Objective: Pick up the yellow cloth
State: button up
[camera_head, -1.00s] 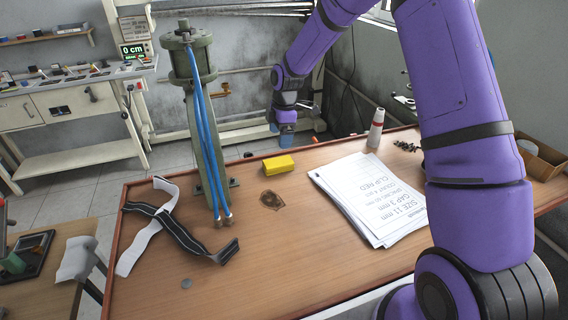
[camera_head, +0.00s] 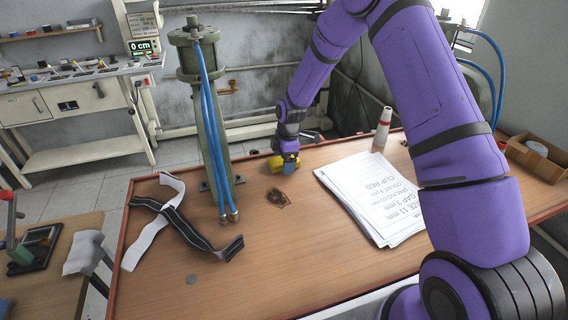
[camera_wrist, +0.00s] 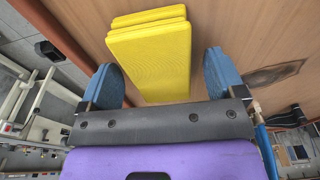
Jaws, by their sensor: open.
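The yellow cloth (camera_wrist: 150,60) looks like a small stack of folded yellow pads on the wooden table. In the wrist view it lies between and beyond the two blue fingertips of my gripper (camera_wrist: 163,82), with gaps on both sides. My gripper is open. In the head view my gripper (camera_head: 285,163) is down at the cloth (camera_head: 276,164) and covers part of it.
A green column with blue hoses (camera_head: 207,120) stands left of the cloth. Black and white straps (camera_head: 183,222) lie at the left. Printed sheets (camera_head: 372,195) and a white bottle (camera_head: 382,128) are on the right. The table's front middle is clear.

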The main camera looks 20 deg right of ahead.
jog(key=shift+f, duration=0.1)
jog(key=c, duration=1)
jog(key=shift+r, duration=0.45)
jog(key=r, duration=0.3)
jog(key=shift+s, duration=0.2)
jog(key=s, duration=0.5)
jog(key=s+a, duration=0.1)
jog(key=s, duration=0.4)
jog(key=s+r, duration=0.1)
jog(key=s, duration=0.4)
jog(key=shift+s+a+r, duration=0.1)
jog(key=shift+s+a, duration=0.05)
jog(key=shift+s, duration=0.15)
